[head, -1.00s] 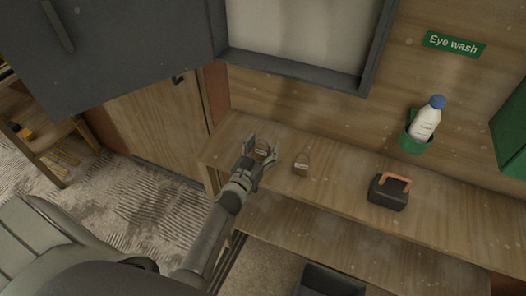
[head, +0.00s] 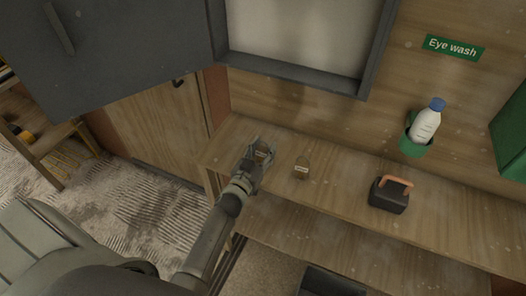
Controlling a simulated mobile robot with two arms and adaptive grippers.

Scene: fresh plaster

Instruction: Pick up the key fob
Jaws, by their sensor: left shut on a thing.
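My left gripper (head: 260,151) is over the left end of the wooden shelf (head: 330,181) in the head view. Its fingers are closed around a small brown key fob (head: 262,155) with a pale label, which they partly hide. I cannot tell whether the fob touches the shelf. A second small brown tag-like thing (head: 302,169) with a pale label and a thin loop lies on the shelf just to the right, apart from the gripper. My right gripper is not in view.
A black case with an orange handle (head: 389,194) stands further right on the shelf. A white bottle with a blue cap (head: 427,122) sits in a green wall holder (head: 415,146). A dark open cabinet door (head: 130,45) hangs at upper left. The shelf between tag and case is clear.

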